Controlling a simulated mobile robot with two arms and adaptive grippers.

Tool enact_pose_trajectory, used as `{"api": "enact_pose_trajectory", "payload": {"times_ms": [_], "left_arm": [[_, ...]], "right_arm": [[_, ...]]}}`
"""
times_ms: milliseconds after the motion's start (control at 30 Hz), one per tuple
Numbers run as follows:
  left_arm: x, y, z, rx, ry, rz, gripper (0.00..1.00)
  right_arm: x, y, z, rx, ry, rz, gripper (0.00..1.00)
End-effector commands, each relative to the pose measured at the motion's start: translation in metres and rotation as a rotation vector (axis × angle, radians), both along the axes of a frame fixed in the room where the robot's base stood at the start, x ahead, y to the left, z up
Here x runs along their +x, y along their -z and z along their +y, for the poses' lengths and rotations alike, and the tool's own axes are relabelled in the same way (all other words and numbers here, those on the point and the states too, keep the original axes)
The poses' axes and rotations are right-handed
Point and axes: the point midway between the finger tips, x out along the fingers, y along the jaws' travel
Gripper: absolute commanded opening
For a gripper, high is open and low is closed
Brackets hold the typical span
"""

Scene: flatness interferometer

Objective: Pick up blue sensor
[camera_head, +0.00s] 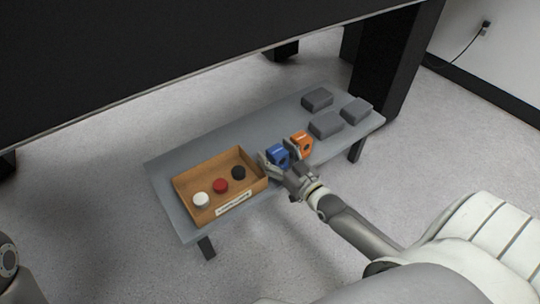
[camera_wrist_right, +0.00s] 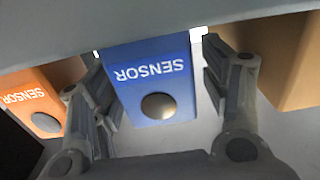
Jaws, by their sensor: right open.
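The blue sensor (camera_head: 278,156) stands on the low grey table, between the wooden tray and an orange sensor (camera_head: 301,144). In the right wrist view the blue sensor (camera_wrist_right: 152,88) shows its "SENSOR" label upside down and a round dark lens. My right gripper (camera_head: 279,159) is open, with its fingers on either side of the blue sensor. In the right wrist view the fingers of the gripper (camera_wrist_right: 168,100) show gaps to the sensor's sides. The orange sensor (camera_wrist_right: 38,105) lies just outside the left finger there. A dark left-arm part of mine shows at the lower left; the left gripper does not.
The wooden tray (camera_head: 223,211) holds a white, a red and a black round piece. Several dark grey blocks (camera_head: 326,124) lie at the table's right end. The grey table (camera_head: 176,160) is clear behind the tray. A large black structure (camera_head: 150,60) overhangs behind.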

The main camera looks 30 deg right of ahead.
Motion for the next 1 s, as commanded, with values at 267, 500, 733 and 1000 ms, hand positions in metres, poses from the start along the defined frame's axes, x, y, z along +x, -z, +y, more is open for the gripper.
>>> {"api": "enact_pose_trajectory", "payload": {"times_ms": [267, 500, 733, 1000], "left_arm": [[-0.0031, -0.0007, 0.0005, -0.002, 0.002, -0.007, 0.40], [-0.0022, -0.0003, 0.0003, -0.001, 0.002, -0.004, 0.40], [0.0008, 0.0008, -0.0001, 0.000, 0.002, 0.005, 0.40], [0.0028, -0.0032, 0.0002, -0.002, 0.003, 0.012, 0.40]], "right_arm": [[-0.0001, -0.0003, -0.0001, 0.000, 0.000, 0.000, 0.50], [0.0000, -0.0003, 0.0000, 0.000, 0.000, 0.000, 0.20], [0.0003, -0.0014, 0.0000, 0.000, 0.000, -0.002, 0.14], [0.0018, -0.0092, -0.0001, 0.000, 0.000, -0.003, 0.14]]}}
